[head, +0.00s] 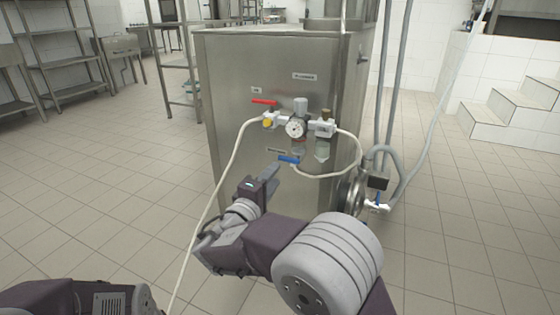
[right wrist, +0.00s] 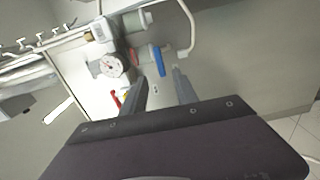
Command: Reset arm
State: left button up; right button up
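My right gripper (head: 268,176) is in front of the steel machine (head: 235,90), just below and left of the blue valve handle (head: 289,159). In the right wrist view its two fingers (right wrist: 161,88) stand apart with nothing seen between them. The blue handle also shows in that view (right wrist: 158,61), beyond the fingers. It looks apart from them, though the exact gap is hard to judge. My left arm shows only in part at the bottom left of the head view. Its gripper is out of view.
The machine front carries a red valve handle (head: 264,102), a pressure gauge (head: 295,128) and white hoses (head: 231,161). A second blue-handled valve (head: 377,199) sits at the lower right. Grey pipes (head: 392,90) stand on the right. The tiled floor (head: 110,190) is clear on the left.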

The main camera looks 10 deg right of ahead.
jog(key=s+d+r+m+g+h+p, duration=0.35)
jog(key=d+r+p, duration=0.6)
jog(key=d, duration=0.35)
jog(key=s+d+f+m+g+p, duration=0.1)
jog(key=s+d+m+g+p, duration=0.3)
jog(key=d, duration=0.3)
jog(key=s+d+f+m+g+y+p, duration=0.1)
jog(key=s+f+g+y+p, duration=0.15)
jog(key=s, duration=0.35)
jog(key=s+d+f+m+g+y+p, duration=0.1)
jog(key=s+d+f+g+y, duration=0.1)
jog(key=s+f+g, duration=0.35)
jog(key=s+a+f+m+y+p, duration=0.1)
jog(key=s+a+f+y, duration=0.3)
jog(key=a, duration=0.3)
jog(key=s+a+f+m+y, duration=0.2)
jog(key=s+a+f+y, duration=0.2)
jog(key=a, duration=0.2)
notch_tip(320, 180, up, 39)
jog(key=w+a+n+t+y+p, duration=0.1)
jog(key=w+p, duration=0.1)
jog(key=p, duration=3.6)
jog(key=shift+a+f+t, duration=0.2)
jog(key=shift+a+t, duration=0.15)
jog(key=shift+a, duration=0.05)
